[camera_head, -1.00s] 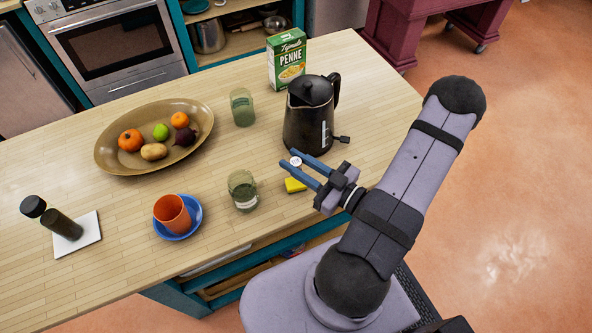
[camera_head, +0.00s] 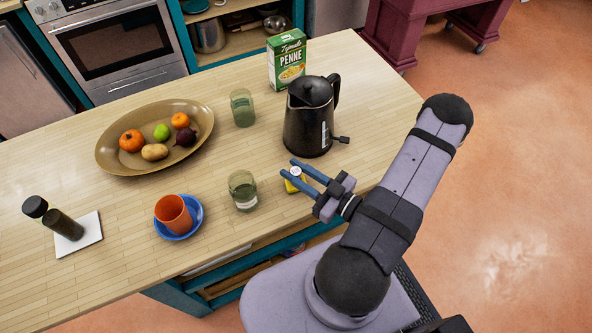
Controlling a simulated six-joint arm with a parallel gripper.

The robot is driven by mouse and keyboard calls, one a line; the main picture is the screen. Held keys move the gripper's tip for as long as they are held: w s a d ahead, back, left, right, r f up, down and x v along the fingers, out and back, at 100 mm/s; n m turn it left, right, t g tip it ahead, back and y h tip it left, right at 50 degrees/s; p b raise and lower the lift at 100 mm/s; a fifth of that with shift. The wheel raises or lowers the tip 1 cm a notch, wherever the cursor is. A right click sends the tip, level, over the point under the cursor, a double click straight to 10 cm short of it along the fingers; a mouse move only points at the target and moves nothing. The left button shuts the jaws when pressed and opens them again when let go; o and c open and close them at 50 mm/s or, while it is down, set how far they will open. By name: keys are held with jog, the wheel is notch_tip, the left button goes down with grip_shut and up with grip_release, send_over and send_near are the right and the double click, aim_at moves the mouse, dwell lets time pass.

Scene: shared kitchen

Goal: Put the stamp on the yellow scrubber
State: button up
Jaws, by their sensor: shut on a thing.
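The stamp (camera_head: 296,171), a small piece with a round white top, sits between the two blue fingers of my gripper (camera_head: 289,168), near their tips. The gripper is shut on it. The yellow scrubber (camera_head: 291,187) lies on the counter and is partly hidden behind the fingers and the stamp. The stamp appears right over or against the far part of the scrubber. I cannot tell whether the two touch.
A black kettle (camera_head: 309,125) stands just behind the gripper. A green glass jar (camera_head: 242,188) stands to its left, with an orange cup (camera_head: 172,212) on a blue saucer (camera_head: 197,228) farther left. The counter's front edge is near the scrubber.

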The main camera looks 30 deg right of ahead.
jog(key=shift+f, duration=0.2)
jog(key=o, duration=1.1)
jog(key=shift+r, duration=0.1)
jog(key=shift+r, duration=0.15)
jog(key=shift+b+v, duration=0.45)
jog(key=shift+v, duration=0.35)
jog(key=shift+b+v, duration=1.95)
jog(key=shift+v, duration=3.25)
